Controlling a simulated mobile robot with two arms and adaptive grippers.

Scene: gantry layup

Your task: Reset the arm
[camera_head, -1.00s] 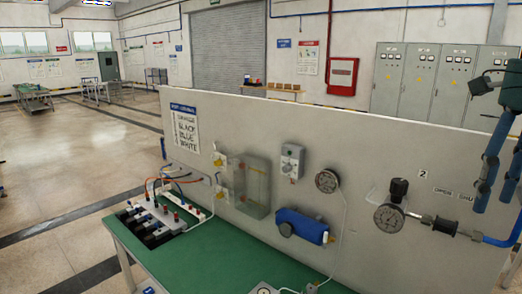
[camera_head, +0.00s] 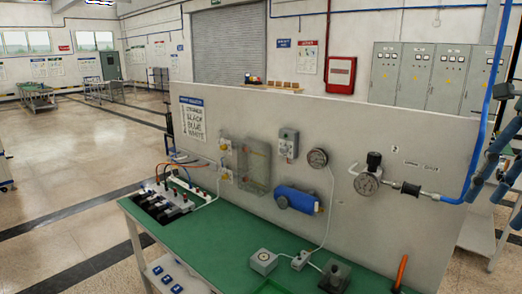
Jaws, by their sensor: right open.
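My right gripper (camera_head: 485,198) is at the right edge of the head view, with its arm partly cut off by the frame. Its two blue fingers point down and to the left and are apart, with nothing between them. My left gripper is not in view.
A green-topped bench (camera_head: 225,232) runs along the panel. On it are a wired terminal block (camera_head: 170,205), a small grey box (camera_head: 263,261), a dark block (camera_head: 335,275) and an orange-handled tool (camera_head: 401,271). Open floor (camera_head: 60,185) lies to the left.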

